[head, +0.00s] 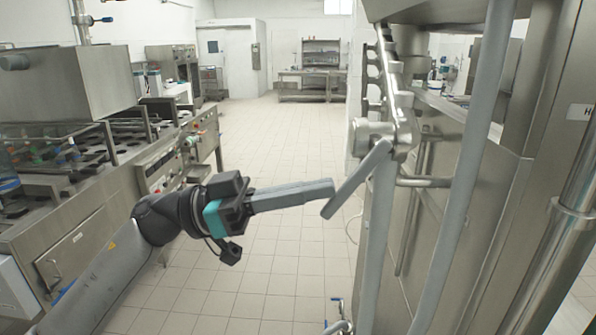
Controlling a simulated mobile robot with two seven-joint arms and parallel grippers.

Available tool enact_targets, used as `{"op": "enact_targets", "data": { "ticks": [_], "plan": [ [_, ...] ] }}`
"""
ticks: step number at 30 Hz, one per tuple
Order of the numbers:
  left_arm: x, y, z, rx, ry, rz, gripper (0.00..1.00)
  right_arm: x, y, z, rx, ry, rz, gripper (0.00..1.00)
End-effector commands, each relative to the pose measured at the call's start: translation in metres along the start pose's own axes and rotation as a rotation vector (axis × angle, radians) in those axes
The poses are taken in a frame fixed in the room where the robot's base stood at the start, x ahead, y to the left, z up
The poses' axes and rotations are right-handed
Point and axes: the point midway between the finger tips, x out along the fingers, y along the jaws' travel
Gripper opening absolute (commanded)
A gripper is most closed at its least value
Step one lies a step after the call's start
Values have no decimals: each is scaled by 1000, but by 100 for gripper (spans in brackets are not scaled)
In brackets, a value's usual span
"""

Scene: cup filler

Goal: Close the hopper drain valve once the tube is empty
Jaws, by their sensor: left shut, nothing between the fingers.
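My left gripper (333,190) is shut with nothing between its fingers, and it points right. Its fingertips are at the lower end of a flat grey lever (358,178). I cannot tell if they touch it. The lever slants down to the left from a round steel fitting (375,132) on the machine at right. I cannot tell for sure whether this is the drain valve's handle. Grey pipes (471,150) run down beside it, and I cannot see inside them. My right gripper is not in view.
A steel filling machine (85,185) with round holes and a control panel stands at left. Steel cabinet panels (505,215) and a vertical pipe fill the right. A small pipe fitting (338,325) is low at the bottom. The tiled floor (265,135) is clear between them.

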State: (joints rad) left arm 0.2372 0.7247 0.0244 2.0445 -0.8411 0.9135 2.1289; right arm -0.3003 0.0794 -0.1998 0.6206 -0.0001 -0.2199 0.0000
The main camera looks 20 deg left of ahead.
Motion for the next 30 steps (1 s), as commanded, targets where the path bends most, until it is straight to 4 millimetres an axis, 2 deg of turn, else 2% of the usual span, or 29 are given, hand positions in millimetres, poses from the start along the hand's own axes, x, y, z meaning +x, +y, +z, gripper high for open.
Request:
{"op": "enact_targets", "data": {
  "ticks": [5,21,26,30],
  "plan": [
    [2,0,5,-1,47,-1,0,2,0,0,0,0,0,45],
    [0,0,5,0,47,-2,0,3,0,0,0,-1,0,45],
    [-19,-1,8,-1,44,-6,0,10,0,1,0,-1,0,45],
    [-50,-1,11,-2,42,-7,0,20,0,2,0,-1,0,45]
  ]
}}
